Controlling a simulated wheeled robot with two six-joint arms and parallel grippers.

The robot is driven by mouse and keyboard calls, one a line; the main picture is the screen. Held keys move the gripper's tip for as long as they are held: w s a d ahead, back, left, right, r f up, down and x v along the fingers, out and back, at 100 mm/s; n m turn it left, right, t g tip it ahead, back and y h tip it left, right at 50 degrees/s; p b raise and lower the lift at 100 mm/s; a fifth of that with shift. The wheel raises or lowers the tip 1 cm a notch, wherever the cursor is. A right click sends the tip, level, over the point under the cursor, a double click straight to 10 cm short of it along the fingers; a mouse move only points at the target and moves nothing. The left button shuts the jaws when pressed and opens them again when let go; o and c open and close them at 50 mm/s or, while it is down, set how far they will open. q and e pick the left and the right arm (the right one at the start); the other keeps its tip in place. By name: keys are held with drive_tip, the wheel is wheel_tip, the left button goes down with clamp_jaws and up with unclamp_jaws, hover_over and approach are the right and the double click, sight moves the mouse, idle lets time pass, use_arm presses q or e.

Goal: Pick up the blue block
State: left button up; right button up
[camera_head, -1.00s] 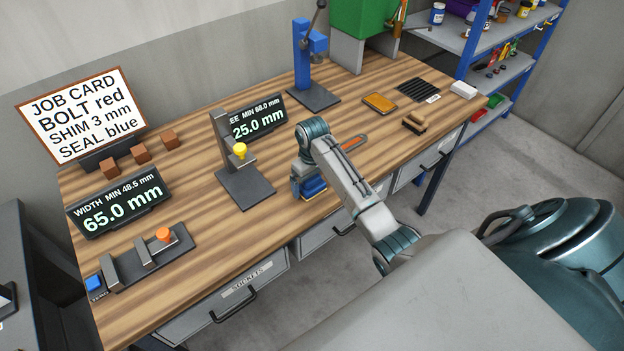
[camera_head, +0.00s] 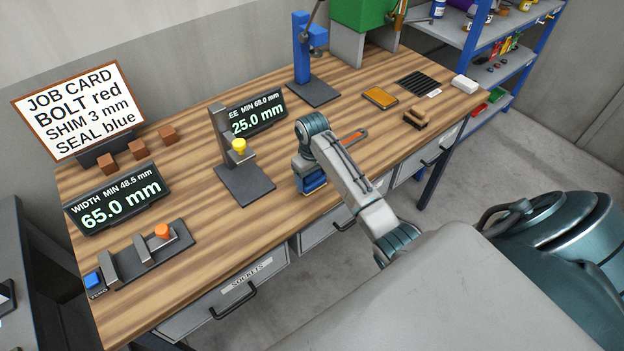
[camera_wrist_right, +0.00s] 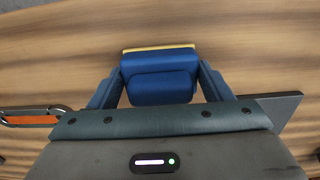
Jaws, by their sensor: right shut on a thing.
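The blue block (camera_head: 314,188) is at the front edge of the wooden bench, under my right arm. In the right wrist view the blue block (camera_wrist_right: 160,84) has a rounded blue body and a thin yellowish layer along its far side. My right gripper (camera_wrist_right: 160,78) is shut on it, with one blue-grey finger against each side. In the head view my right gripper (camera_head: 310,180) points down and partly hides the block. I cannot tell whether the block is touching the bench. My left gripper is not in view.
A dark stand with a yellow knob (camera_head: 239,146) is left of the gripper. An orange-handled tool (camera_head: 354,138) lies to the right. A wooden brush (camera_head: 415,118) and an orange tray (camera_head: 380,96) lie farther right. Bare bench lies between the gripper and the blue press (camera_head: 302,60).

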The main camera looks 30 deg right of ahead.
drive_tip(key=shift+w+r+b, duration=0.15)
drive_tip(key=shift+r+b, duration=0.15)
drive_tip(key=shift+s+r+b, duration=0.25)
drive_tip(key=shift+r+b, duration=0.15)
drive_tip(key=shift+r, duration=0.1)
drive_tip(key=shift+s+r+b, duration=0.25)
drive_tip(key=shift+r+b, duration=0.1)
drive_tip(key=shift+r, duration=0.1)
drive_tip(key=s, duration=0.1)
drive_tip(key=s+a+b, duration=0.1)
drive_tip(key=s, duration=0.1)
drive_tip(key=shift+s+a+r, duration=0.1)
drive_tip(key=shift+s+r, duration=0.1)
drive_tip(key=shift+s, duration=0.1)
drive_tip(key=s+a+r+p, duration=0.1)
drive_tip(key=s+a+p, duration=0.2)
drive_tip(key=s, duration=0.8)
drive_tip(key=shift+a+r, duration=0.15)
drive_tip(key=shift+r, duration=0.15)
